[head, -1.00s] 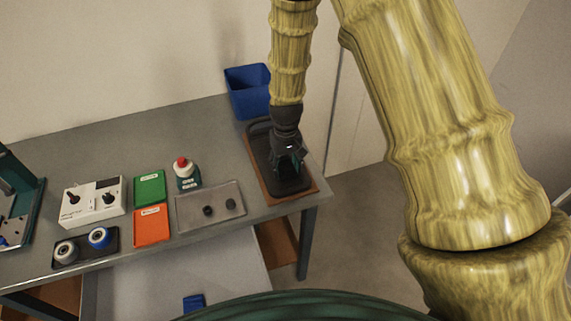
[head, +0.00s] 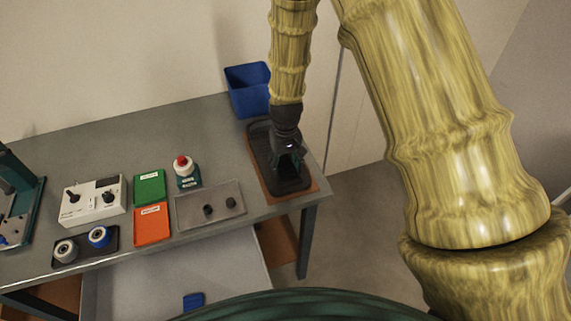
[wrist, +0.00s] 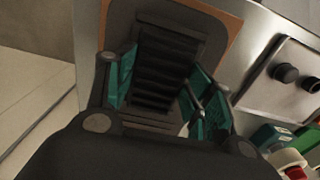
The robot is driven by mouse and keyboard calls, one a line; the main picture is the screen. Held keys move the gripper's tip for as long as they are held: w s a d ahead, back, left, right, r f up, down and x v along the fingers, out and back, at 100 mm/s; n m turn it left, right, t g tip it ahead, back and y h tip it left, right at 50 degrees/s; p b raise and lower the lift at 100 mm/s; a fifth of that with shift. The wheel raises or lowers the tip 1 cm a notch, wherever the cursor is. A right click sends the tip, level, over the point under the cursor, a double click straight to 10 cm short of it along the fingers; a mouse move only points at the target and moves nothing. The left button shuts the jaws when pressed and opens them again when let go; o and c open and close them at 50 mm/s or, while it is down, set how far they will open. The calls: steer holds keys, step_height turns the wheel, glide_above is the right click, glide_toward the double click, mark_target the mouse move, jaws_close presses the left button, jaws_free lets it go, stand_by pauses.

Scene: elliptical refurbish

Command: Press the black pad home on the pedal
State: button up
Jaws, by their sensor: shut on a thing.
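The dark pedal (head: 258,133) lies on a brown board at the right end of the bench. My gripper (head: 289,166) points down over its near half. In the wrist view, my gripper (wrist: 162,82) has its teal fingers on either side of a ribbed black pad (wrist: 168,62) and is shut on it. The pad lies over the pedal plate (wrist: 196,20), roughly in line with it. My gripper's body hides the pad's near end. I cannot tell whether the pad is fully seated.
A blue bin (head: 248,92) stands behind the pedal. The bench's right edge is close by.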

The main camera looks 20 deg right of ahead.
steer(key=shift+f+b, duration=0.3)
steer(key=shift+f, duration=0.35)
stand_by(0.8)
steer(key=o, duration=1.1)
steer(key=shift+r, duration=0.1)
step_height(320, 180, up, 12)
stand_by(0.5)
